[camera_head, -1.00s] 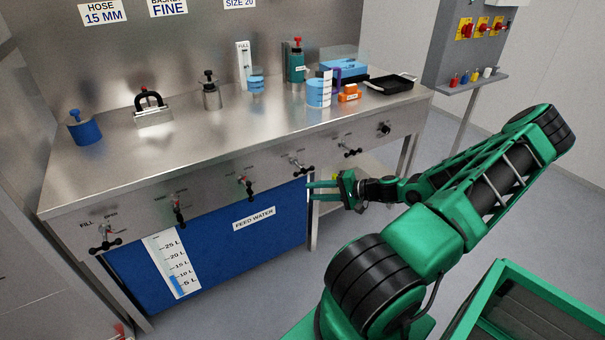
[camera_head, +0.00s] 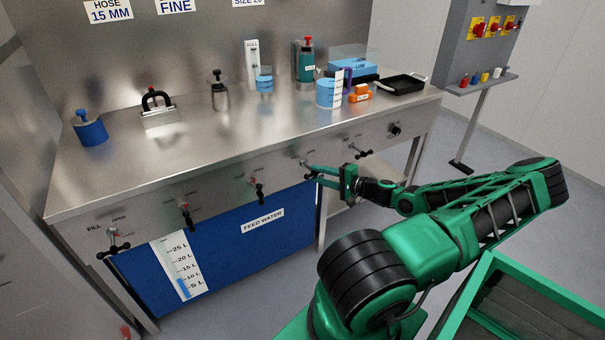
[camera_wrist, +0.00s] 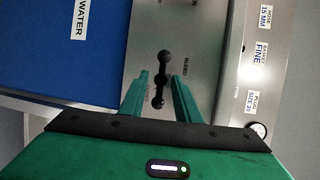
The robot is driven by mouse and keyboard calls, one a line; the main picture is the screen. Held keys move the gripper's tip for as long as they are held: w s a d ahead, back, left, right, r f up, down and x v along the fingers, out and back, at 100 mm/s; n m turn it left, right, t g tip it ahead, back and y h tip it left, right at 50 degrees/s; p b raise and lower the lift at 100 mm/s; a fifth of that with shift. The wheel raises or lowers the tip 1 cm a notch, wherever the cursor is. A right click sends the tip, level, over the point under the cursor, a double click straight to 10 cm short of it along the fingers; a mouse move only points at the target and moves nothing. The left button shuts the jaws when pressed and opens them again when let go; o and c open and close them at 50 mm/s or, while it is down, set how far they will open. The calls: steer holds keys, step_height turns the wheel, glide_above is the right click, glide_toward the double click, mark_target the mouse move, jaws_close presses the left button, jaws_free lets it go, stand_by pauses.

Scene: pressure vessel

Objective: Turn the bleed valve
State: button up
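The bleed valve is a black bar handle with ball ends (camera_wrist: 161,80) on the steel panel, beside a "BLEED" label (camera_wrist: 185,67) in the wrist view. In the head view its handle (camera_head: 306,165) is partly covered by my green fingers. My gripper (camera_wrist: 160,88) is open, one finger on each side of the handle's lower part in the wrist view. No contact shows, and the remaining depth to the handle is hard to tell. In the head view my gripper (camera_head: 312,172) is at the panel front, just under the bench edge.
A blue feed water tank (camera_head: 225,255) is below.

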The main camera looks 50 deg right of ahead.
steer(key=shift+x, duration=0.95)
steer(key=shift+a, duration=0.15)
jaws_close()
